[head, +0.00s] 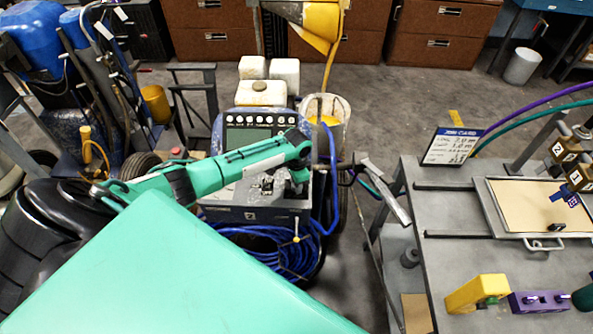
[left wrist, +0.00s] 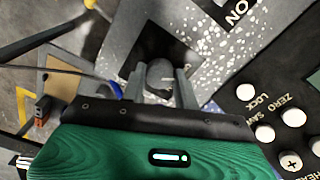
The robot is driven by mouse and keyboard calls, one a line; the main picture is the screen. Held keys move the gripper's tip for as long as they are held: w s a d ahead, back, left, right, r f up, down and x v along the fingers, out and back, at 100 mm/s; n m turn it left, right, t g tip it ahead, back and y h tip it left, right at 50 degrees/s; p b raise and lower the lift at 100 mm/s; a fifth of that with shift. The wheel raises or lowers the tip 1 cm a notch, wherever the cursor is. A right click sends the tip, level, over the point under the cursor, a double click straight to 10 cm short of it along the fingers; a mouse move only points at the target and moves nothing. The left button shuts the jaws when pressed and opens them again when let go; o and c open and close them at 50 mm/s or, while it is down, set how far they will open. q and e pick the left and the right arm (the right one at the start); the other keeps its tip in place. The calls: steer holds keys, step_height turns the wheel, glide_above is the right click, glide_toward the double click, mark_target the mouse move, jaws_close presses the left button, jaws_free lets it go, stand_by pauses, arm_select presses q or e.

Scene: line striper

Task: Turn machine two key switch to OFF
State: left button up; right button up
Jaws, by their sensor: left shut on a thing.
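Machine two (head: 252,216) is a speckled grey line striper with a "2" on its front box and a display and button row on top. My left arm reaches across it from the left, and my left gripper (head: 273,183) is down at its panel. In the left wrist view, my left gripper (left wrist: 165,90) is shut on the grey key switch (left wrist: 160,75), with a finger on each side of its knob. An "ON" label (left wrist: 237,13) shows beyond it at the upper right. Any OFF label is hidden or out of view. My right gripper is not in view.
Blue hose (head: 285,258) coils in front of the machine, and a handlebar (head: 385,190) sticks out to its right. A grey table (head: 440,262) at the right holds a framed board, a sign (head: 452,146) and yellow and purple blocks. Another blue machine (head: 38,45) stands at the upper left.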

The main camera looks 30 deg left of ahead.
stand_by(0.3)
arm_select(q)
steer(key=o, duration=1)
steer(key=shift+c, duration=0.2)
steer(key=shift+r, duration=0.15)
step_height(320, 180, up, 14)
steer(key=b, duration=0.2)
steer(key=shift+b, duration=0.35)
steer(key=shift+f, duration=0.2)
